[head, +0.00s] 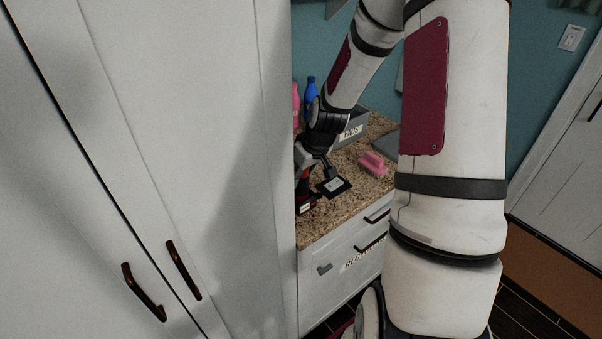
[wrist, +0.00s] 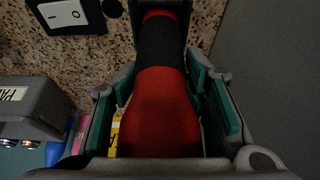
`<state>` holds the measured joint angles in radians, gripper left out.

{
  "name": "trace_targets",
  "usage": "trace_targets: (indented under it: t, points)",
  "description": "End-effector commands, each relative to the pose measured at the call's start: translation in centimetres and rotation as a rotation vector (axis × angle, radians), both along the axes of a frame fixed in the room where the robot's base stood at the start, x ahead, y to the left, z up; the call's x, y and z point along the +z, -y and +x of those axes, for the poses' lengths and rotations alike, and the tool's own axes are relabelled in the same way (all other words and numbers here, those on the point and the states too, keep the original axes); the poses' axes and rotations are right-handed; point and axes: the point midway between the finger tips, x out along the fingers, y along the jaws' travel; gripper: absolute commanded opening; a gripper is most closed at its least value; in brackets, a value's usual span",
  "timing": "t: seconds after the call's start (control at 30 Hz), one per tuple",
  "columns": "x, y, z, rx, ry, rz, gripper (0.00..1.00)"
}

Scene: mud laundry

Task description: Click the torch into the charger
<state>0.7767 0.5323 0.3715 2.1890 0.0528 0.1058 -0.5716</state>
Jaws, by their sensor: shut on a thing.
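The torch (wrist: 160,110) is red with a black band, and it lies between the teal-padded fingers of my gripper (wrist: 162,82) in the wrist view. My gripper is shut on it. The torch's far end meets a dark block at the top edge of the wrist view; whether it is seated there I cannot tell. In the head view, my gripper (head: 304,162) is above the counter beside the tall white cabinet, with a bit of the red torch (head: 303,176) below it. A small dark base (head: 306,207), likely the charger, is below the torch at the counter's front, partly hidden by the cabinet.
A black plate with a white panel (head: 334,185) lies right of the dark base. A pink brush (head: 374,164), a grey labelled bin (head: 351,133), and pink (head: 295,105) and blue (head: 310,92) bottles stand on the speckled counter (head: 340,212). The white cabinet (head: 230,150) closely bounds the left.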

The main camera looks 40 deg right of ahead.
Motion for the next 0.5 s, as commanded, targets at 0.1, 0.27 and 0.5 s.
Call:
trace_targets:
  t: [0.1, 0.27, 0.5]
  points:
    - [-0.14, 0.0, 0.02, 0.0, 0.0, 0.0, 0.06]
    - [-0.36, 0.01, 0.03, 0.0, 0.001, 0.0, 0.06]
    - [-0.67, 0.02, 0.03, 0.0, 0.001, -0.001, 0.06]
